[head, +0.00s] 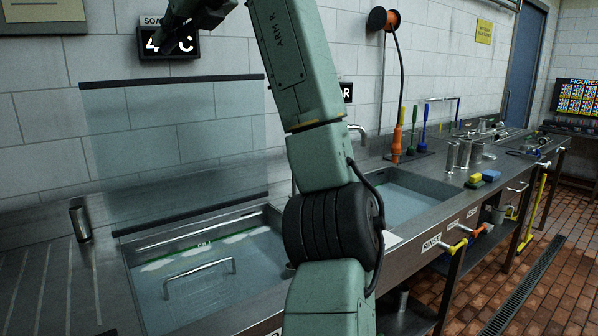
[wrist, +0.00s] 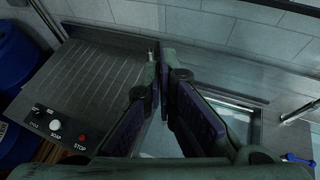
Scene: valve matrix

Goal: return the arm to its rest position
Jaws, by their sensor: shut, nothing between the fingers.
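My green arm (head: 310,160) rises from the bottom middle of the head view, bends at a black ribbed joint and runs up out of the top edge. A dark part of its far end shows at the top left of that view, cut off by the frame. In the wrist view my gripper (wrist: 160,68) has its two dark-padded fingers drawn together at the tips. Nothing is held between them. The fingers point over the steel counter, beside a ribbed drainboard (wrist: 85,75) and a water-filled basin (wrist: 240,125).
A clear splash screen (head: 180,140) stands behind the left sink (head: 205,275), near my arm. A second sink (head: 400,195), brushes (head: 397,140) and a hanging hose reel (head: 383,20) are to the right.

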